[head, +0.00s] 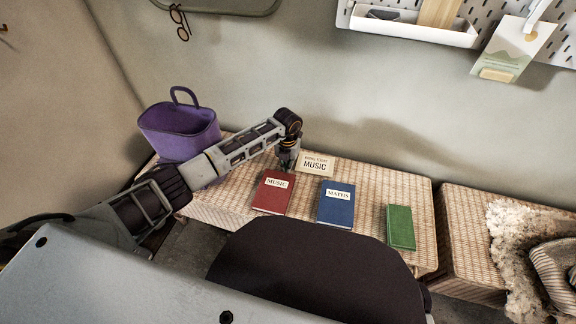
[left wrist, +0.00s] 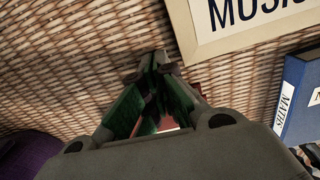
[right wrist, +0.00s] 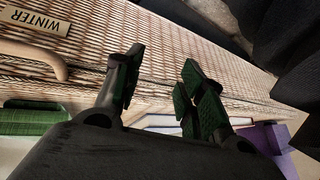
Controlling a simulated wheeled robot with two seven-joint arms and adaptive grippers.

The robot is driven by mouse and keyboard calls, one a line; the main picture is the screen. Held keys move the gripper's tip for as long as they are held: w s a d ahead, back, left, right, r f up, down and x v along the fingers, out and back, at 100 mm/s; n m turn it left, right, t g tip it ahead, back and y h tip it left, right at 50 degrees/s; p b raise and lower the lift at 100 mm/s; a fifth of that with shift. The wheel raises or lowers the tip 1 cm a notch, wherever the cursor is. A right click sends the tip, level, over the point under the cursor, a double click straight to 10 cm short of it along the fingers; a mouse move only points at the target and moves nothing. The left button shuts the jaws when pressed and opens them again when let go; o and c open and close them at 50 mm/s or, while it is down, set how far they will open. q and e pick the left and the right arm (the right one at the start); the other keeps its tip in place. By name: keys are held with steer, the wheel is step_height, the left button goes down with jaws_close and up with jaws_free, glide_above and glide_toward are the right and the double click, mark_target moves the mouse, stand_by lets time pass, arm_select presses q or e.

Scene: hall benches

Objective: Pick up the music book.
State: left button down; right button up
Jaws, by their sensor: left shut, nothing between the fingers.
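The music book (head: 273,193) is red with a white MUSIC label and lies flat on the woven bench top, left of the blue MATHS book (head: 336,205). My left gripper (head: 287,162) is just behind the red book's far edge, pointing down. In the left wrist view its fingers (left wrist: 160,62) meet at the tips with nothing between them, over bare weave. A bit of red shows low between the finger bases. My right gripper (right wrist: 163,60) shows only in its own wrist view, with its fingers apart and empty.
A card reading MUSIC (head: 315,164) stands behind the books, close beside my left gripper. A green book (head: 400,228) lies at the right, and a purple bag (head: 180,130) stands at the left. A WINTER tag (right wrist: 35,22) shows in the right wrist view.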

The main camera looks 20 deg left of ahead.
mark_target(280, 184)
arm_select(q)
steer(key=shift+s, duration=0.1)
stand_by(0.3)
steer(key=shift+s+p, duration=0.1)
steer(key=shift+p, duration=0.2)
steer(key=shift+s+r+p, duration=0.1)
steer(key=shift+s+p, duration=0.7)
steer(key=shift+p, duration=0.05)
steer(key=shift+s+a+p, duration=0.1)
steer(key=shift+s+p, duration=1.35)
steer(key=shift+s, duration=0.3)
steer(key=shift+s+p, duration=0.45)
steer(key=shift+p, duration=0.2)
steer(key=shift+s+p, duration=0.4)
steer(key=shift+s, duration=0.1)
steer(key=shift+s+p, duration=0.45)
steer(key=shift+s, duration=0.2)
arm_select(e)
steer(key=s+d+r+g+h, duration=0.1)
steer(key=d+r+g+h, duration=0.1)
steer(key=r, duration=0.5)
steer(key=shift+s+d+n+g, duration=0.15)
steer(key=shift+d+n+g, duration=0.2)
steer(key=shift+d, duration=0.55)
